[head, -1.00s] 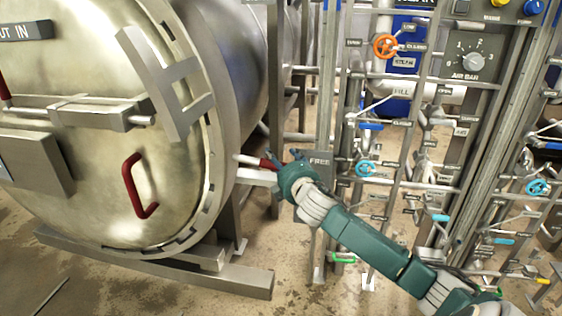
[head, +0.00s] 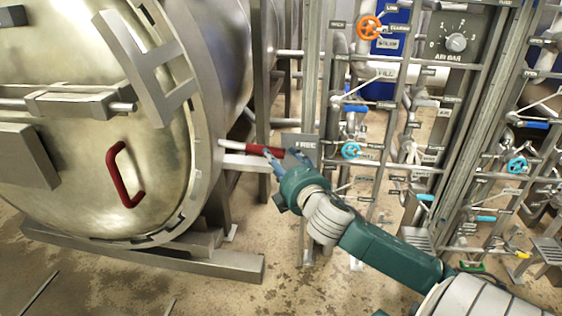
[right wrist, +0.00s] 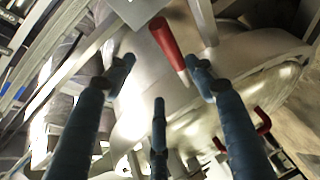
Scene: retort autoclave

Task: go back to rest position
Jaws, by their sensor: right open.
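My right gripper (head: 283,158) is near the middle of the head view, with blue fingers and a teal arm coming in from the lower right. It is close to a lever with a red grip (head: 262,150) that sticks out beside the vessel's rim. In the right wrist view the fingers (right wrist: 158,80) are spread apart with nothing between them. The red grip (right wrist: 165,38) lies ahead of the fingertips there, apparently apart from them. My left gripper is not in view.
The round autoclave door (head: 90,130) with a red handle (head: 124,175) fills the left. A pipe rack with an orange wheel (head: 369,27), a blue wheel (head: 351,150) and a dial (head: 456,43) stands right. Open floor (head: 300,285) shows below.

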